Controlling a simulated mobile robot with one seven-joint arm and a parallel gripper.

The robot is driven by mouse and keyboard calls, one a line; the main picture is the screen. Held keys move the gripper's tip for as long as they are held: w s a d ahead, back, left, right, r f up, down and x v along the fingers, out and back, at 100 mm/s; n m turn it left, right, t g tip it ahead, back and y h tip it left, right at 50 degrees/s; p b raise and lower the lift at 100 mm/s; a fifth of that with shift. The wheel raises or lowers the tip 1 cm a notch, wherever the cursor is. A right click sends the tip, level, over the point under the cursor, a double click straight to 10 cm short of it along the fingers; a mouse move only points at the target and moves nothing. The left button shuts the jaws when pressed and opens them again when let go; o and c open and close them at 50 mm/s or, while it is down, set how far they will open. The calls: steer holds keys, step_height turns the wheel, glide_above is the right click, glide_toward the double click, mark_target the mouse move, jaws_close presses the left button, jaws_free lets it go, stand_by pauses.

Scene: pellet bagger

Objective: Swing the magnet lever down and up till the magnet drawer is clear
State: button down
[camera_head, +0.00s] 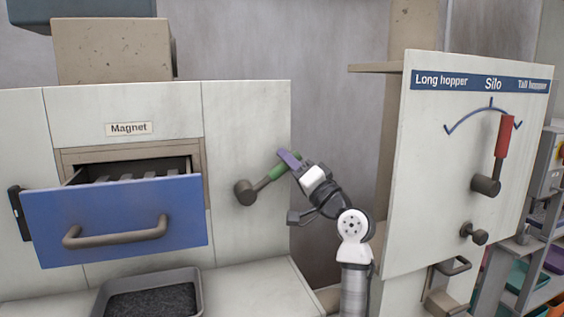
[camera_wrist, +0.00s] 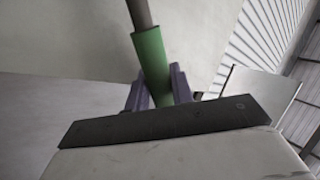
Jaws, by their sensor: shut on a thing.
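The magnet lever (camera_head: 268,178) has a green grip and a dark round hub on the pale panel right of the drawer. It points up and to the right. My gripper (camera_head: 287,160) is shut on the green grip near its end. In the wrist view the green grip (camera_wrist: 152,58) runs between the purple fingers of my gripper (camera_wrist: 158,90). The blue-fronted magnet drawer (camera_head: 115,212) stands pulled out under the "Magnet" label (camera_head: 129,128). Dark bars (camera_head: 128,178) show inside it; whether bits cling to them is too small to tell.
A grey tray (camera_head: 193,274) with dark grains stands below the drawer. To the right is the Silo panel (camera_head: 430,170) with a red-handled lever (camera_head: 502,137) and a small knob (camera_head: 474,233). Shelves with coloured bins (camera_head: 515,275) stand at the far right.

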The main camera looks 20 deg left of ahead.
steer(key=shift+w+d+f+m+t, duration=0.25)
steer(key=shift+d+f+m+t, duration=0.25)
steer(key=shift+m, duration=0.4)
steer(key=shift+a, duration=0.1)
steer(key=c, duration=1.5)
jaws_free()
steer(key=shift+f, duration=0.15)
steer(key=shift+b+v, duration=2.55)
steer(key=shift+v, duration=4.35)
